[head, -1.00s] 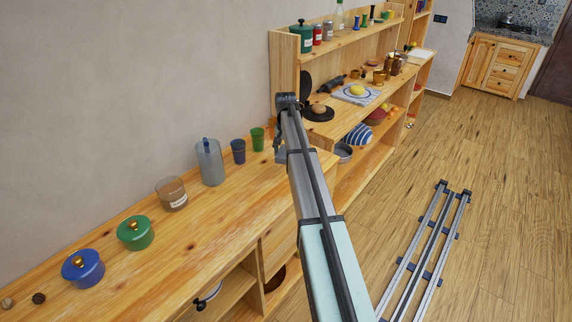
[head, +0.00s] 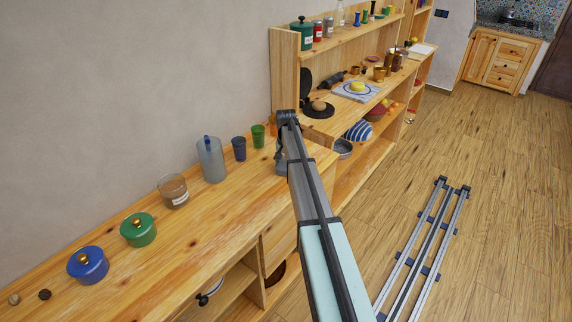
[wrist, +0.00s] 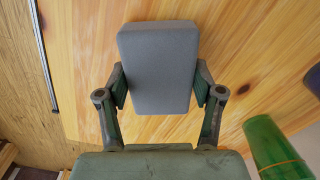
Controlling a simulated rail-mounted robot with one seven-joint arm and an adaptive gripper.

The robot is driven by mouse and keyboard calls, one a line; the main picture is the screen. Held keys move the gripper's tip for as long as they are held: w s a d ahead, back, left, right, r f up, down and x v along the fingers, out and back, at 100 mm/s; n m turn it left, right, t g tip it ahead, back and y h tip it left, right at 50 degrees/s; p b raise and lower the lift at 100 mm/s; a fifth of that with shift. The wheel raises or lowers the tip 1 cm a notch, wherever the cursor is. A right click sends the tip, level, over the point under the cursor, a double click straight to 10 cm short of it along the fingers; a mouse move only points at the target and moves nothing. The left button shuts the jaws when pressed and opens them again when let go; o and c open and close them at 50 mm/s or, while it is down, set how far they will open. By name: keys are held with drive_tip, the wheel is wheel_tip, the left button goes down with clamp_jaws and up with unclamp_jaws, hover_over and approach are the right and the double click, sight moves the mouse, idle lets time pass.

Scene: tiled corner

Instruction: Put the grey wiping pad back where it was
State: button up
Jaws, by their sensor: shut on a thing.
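The grey wiping pad (wrist: 158,70) is a plain grey block in the middle of the wrist view. My gripper (wrist: 160,88) is shut on it, with one finger against each side. The wooden counter top (wrist: 230,45) lies beneath the pad; I cannot tell whether they touch. In the head view my gripper (head: 281,155) is at the far end of the long counter, right of the green cup (head: 258,136). The pad is hidden there or too small to make out.
The green cup also shows at lower right in the wrist view (wrist: 275,145). A dark blue cup (head: 239,148), a grey pitcher (head: 211,158), a glass (head: 173,190), a green pot (head: 138,230) and a blue pot (head: 88,265) line the counter. A shelf unit (head: 284,75) stands beyond my arm.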

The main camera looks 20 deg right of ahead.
drive_tip(key=shift+f, duration=0.15)
drive_tip(key=o, duration=1.1)
wheel_tip(320, 180, up, 12)
drive_tip(key=b, duration=0.4)
drive_tip(key=shift+r, duration=0.2)
